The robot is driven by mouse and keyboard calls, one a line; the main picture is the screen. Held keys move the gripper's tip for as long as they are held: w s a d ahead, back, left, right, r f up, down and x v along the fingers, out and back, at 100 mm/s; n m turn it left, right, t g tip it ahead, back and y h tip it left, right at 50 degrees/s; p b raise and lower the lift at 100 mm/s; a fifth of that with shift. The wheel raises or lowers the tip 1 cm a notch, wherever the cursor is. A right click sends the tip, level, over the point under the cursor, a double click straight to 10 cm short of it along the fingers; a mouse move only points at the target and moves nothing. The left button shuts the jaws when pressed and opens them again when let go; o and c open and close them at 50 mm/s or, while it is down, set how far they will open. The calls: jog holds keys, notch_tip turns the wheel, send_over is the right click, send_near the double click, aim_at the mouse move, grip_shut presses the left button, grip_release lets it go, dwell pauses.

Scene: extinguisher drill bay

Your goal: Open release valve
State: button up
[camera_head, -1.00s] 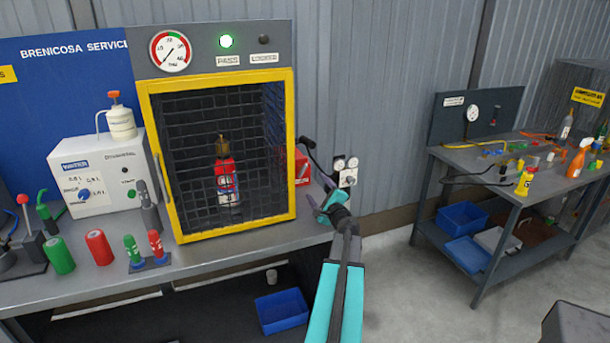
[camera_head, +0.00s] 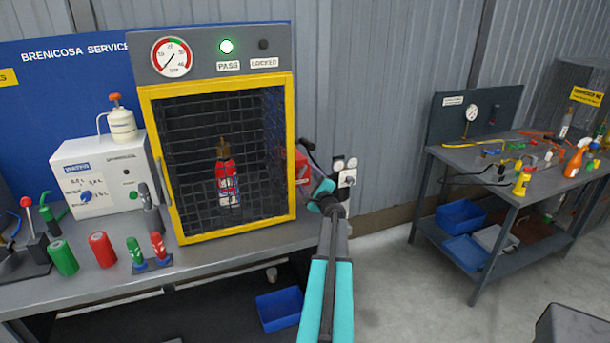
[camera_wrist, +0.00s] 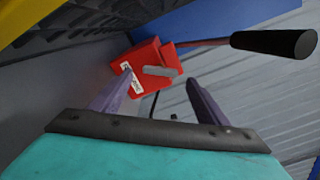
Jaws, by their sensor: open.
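The release valve appears to be a red block (camera_head: 302,168) on the right side of the yellow-framed test cage (camera_head: 293,130). It has a lever with a black handle (camera_head: 307,144). In the wrist view the red block (camera_wrist: 148,66) lies beyond and between my fingers, with a white label on it. Its lever runs to the right and ends in the black handle (camera_wrist: 275,43), beyond and above my right finger. My gripper (camera_wrist: 158,82) is open and empty, apart from the valve. In the head view my gripper (camera_head: 318,187) is beside the cage, partly covering the block's surroundings.
A red extinguisher (camera_head: 225,168) stands inside the closed mesh cage. A gauge (camera_head: 172,56) and a lit green PASS lamp (camera_head: 226,46) sit above. Wall sockets (camera_head: 347,179) are just right of my gripper. A second bench (camera_head: 455,157) stands at right, with open floor between.

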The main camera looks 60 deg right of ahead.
aim_at(302, 172)
jog(key=shift+p+x, duration=0.5)
jog(key=shift+x, duration=1.2)
jog(key=c, duration=1)
